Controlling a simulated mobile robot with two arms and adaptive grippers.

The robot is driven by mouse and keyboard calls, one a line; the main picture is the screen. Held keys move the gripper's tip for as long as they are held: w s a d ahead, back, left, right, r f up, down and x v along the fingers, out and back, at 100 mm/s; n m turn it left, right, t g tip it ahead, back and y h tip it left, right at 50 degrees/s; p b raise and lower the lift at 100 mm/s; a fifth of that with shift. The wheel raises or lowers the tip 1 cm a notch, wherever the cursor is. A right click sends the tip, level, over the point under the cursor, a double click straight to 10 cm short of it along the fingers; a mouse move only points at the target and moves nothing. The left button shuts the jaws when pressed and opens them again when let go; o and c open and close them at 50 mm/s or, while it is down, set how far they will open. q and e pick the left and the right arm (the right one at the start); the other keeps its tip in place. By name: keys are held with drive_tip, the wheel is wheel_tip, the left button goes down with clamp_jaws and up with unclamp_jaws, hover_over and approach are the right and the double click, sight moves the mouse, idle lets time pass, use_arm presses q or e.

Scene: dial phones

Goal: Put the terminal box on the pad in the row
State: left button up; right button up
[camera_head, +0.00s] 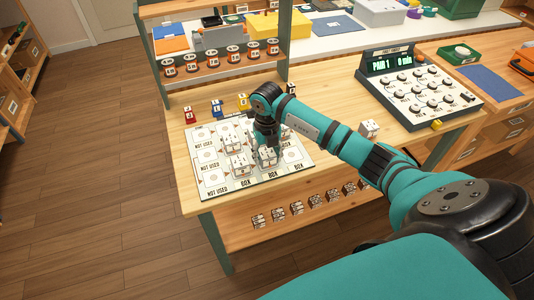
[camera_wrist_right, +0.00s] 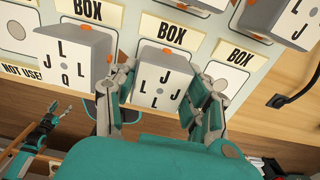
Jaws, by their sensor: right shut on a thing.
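My right gripper (camera_head: 266,154) is low over the labelled mat (camera_head: 211,177). In the right wrist view its fingers (camera_wrist_right: 158,90) are shut on a pale terminal box (camera_wrist_right: 160,78) with letters on its face. This box is over or on a pad marked BOX; whether it touches the pad cannot be told. A similar box (camera_wrist_right: 72,58) is on the pad to its left, also seen in the head view (camera_head: 239,165). The pad to its right (camera_wrist_right: 228,75) shows a BOX label. My left gripper (camera_wrist_right: 48,124) is small at the wrist view's lower left.
A console with knobs (camera_head: 418,90) is at the right. Several small coloured blocks (camera_head: 217,109) lie behind the mat. A shelf with spools (camera_head: 202,62) stands at the back. More boxes (camera_head: 297,208) sit on the lower shelf.

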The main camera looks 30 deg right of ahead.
sight(267, 152)
drive_tip(key=shift+f, duration=0.1)
drive_tip(key=o, duration=1.3)
wheel_tip(267, 152, up, 12)
drive_tip(key=b, duration=0.2)
